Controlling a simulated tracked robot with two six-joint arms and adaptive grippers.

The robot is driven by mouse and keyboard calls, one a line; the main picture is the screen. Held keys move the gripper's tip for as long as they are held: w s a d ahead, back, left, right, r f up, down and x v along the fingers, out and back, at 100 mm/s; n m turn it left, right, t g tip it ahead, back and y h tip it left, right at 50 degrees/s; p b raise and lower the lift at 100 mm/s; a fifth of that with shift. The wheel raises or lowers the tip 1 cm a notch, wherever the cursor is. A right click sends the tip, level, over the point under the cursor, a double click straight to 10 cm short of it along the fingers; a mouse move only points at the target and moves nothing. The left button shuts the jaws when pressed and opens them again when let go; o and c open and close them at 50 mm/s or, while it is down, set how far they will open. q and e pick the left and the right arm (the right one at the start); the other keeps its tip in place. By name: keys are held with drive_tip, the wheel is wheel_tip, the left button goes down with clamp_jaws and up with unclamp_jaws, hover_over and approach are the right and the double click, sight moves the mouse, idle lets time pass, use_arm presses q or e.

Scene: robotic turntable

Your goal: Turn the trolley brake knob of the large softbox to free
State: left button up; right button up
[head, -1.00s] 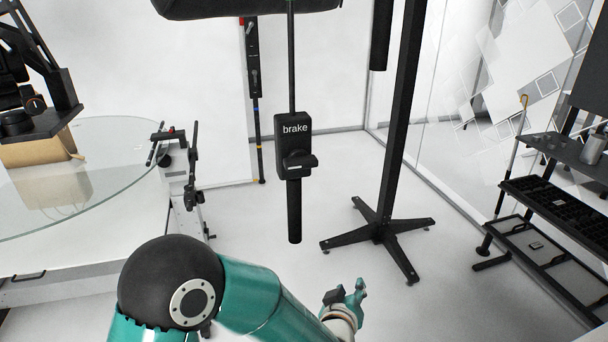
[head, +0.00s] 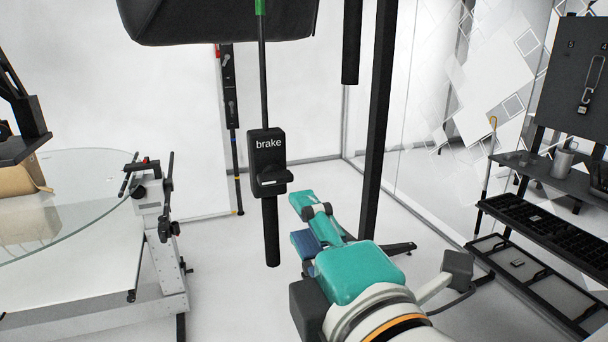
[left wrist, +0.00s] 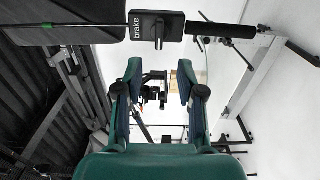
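The black brake box (head: 266,148), labelled "brake", hangs on a thin dark rod below the large black softbox (head: 215,22). Its black knob (head: 275,179) sticks out at the lower front with its bar roughly level. In the left wrist view the box (left wrist: 172,22) lies sideways near the top, with the knob (left wrist: 158,36) pointing toward the gripper. My left gripper (head: 300,221), teal with blue pads, is right of and below the knob, apart from it. In the left wrist view its two fingers (left wrist: 159,74) are spread with nothing held between them. My right gripper is not in view.
A dark handle (head: 271,232) hangs beneath the box. A black stand pole (head: 376,120) rises behind my left gripper. A glass turntable (head: 85,195) is at left, and black shelves (head: 545,228) are at right. Open floor lies around the handle.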

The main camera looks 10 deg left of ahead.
sight(279, 183)
use_arm(q)
drive_tip(key=p+x, duration=0.2)
drive_tip(key=x, duration=1)
drive_tip(key=shift+w+a, duration=0.1)
drive_tip(key=shift+w, duration=0.05)
clamp_jaws()
drive_tip(key=shift+f, duration=0.1)
